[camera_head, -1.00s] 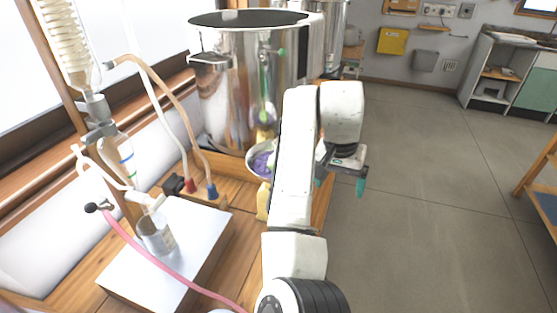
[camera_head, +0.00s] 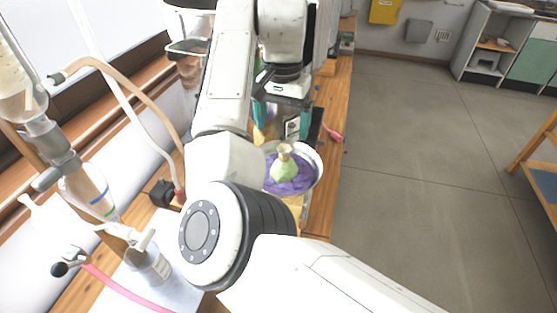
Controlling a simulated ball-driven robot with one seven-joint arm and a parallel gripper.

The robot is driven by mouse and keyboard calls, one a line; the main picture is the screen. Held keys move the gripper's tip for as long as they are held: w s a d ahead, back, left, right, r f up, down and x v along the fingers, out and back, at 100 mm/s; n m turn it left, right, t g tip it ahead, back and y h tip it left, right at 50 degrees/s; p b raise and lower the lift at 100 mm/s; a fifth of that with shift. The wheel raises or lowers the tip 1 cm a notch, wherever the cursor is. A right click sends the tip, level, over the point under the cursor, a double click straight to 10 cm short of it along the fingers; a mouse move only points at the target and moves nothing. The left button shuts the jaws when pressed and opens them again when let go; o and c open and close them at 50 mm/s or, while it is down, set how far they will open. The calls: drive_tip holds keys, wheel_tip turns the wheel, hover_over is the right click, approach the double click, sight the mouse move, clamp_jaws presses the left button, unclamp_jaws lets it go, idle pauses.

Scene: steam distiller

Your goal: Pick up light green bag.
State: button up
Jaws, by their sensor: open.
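The light green bag (camera_head: 284,170) is small, with a gathered tan neck at its top. It sits upright on purple material (camera_head: 301,186) in a round metal bowl (camera_head: 316,161) on the wooden bench. My gripper (camera_head: 282,117) is beyond the bowl in the picture, with its teal-tipped fingers apart and pointing down. Nothing shows between the fingers that is clearly held. The gripper is apart from the bag. My arm hides part of the bench left of the bowl.
The wooden bench (camera_head: 323,208) runs away from me, with open floor (camera_head: 420,170) to its right. Glass tubing and a flask (camera_head: 88,190) stand at left, beside a white-topped box (camera_head: 190,262). A pink-red item (camera_head: 332,133) lies right of my gripper.

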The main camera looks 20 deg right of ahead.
sight(284, 159)
wheel_tip(284, 159, down, 5)
drive_tip(key=shift+r, duration=0.15)
drive_tip(key=shift+s+d+f+p, duration=0.1)
drive_tip(key=shift+s+f+p, duration=0.1)
drive_tip(key=shift+f, duration=1.2)
drive_tip(key=shift+s+d+f+p, duration=0.1)
drive_tip(key=shift+f+p, duration=0.1)
drive_tip(key=shift+f, duration=1.15)
drive_tip(key=shift+c, duration=0.4)
